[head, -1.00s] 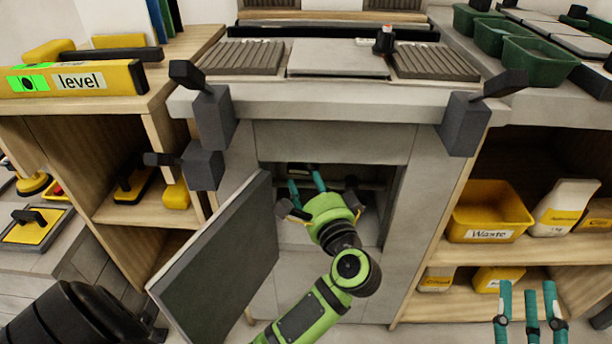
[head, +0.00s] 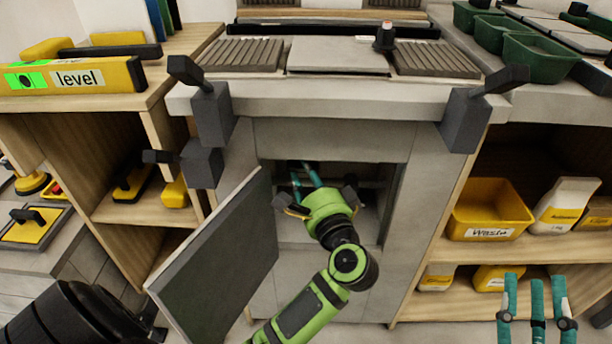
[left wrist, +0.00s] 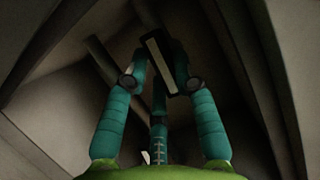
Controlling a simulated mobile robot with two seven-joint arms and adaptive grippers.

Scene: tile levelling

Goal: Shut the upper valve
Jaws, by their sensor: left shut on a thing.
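My left gripper (head: 303,172) reaches into the open cabinet (head: 400,200) under the counter, and my own green wrist hides much of the inside. In the left wrist view its teal fingers (left wrist: 160,58) are shut on a bar-like handle (left wrist: 157,62) with a pale face and dark edges, seen tilted between the fingertips. I take this handle for the upper valve's, but the valve body is hidden. A dark pipe (left wrist: 112,68) runs diagonally behind the fingers. My right gripper (head: 536,285) is at the lower right, its teal fingers apart and empty, away from the cabinet.
The cabinet door (head: 215,265) stands open to the left of my left arm. Dark clamp-like blocks (head: 212,115) sit at the counter's corners. A yellow waste bin (head: 488,215) stands on the right shelf. The cabinet's side walls are close around the left gripper.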

